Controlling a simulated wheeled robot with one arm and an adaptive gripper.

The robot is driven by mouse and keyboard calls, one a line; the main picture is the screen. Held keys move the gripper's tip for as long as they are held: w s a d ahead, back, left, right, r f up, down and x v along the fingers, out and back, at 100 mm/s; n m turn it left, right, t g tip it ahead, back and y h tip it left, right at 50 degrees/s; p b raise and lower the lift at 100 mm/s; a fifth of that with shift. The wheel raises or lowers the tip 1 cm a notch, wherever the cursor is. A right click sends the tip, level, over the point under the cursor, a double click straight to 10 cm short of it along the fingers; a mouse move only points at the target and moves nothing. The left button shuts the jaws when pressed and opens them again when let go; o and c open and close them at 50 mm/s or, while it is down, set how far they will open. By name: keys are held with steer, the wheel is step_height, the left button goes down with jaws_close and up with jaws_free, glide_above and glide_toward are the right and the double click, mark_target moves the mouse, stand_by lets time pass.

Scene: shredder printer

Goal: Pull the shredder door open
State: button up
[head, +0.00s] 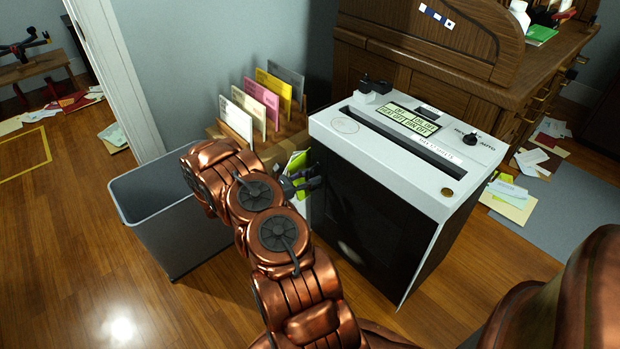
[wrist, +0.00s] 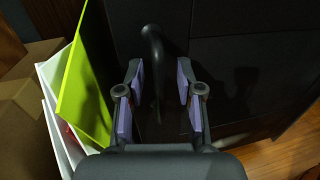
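The shredder (head: 400,135) is a white box with a slotted top and a dark front door (head: 370,215). Its door looks shut in the head view. In the wrist view the dark door panel (wrist: 235,80) fills the middle and right. A curved dark handle (wrist: 153,42) stands at the panel's left side. My gripper (wrist: 161,75) is open, with its purple-padded fingers pointing at the door. The handle shows between and just beyond the fingertips; I cannot tell whether they touch. In the head view my gripper (head: 308,183) is at the door's left edge, partly hidden.
A grey bin (head: 165,215) stands left of my arm. Upright coloured folders (head: 262,97) stand behind it. A lime-green sheet (wrist: 82,80) and white papers are close left of my gripper. A wooden desk (head: 430,50) is behind the shredder. Floor in front is clear.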

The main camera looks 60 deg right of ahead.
jaws_close()
stand_by(0.7)
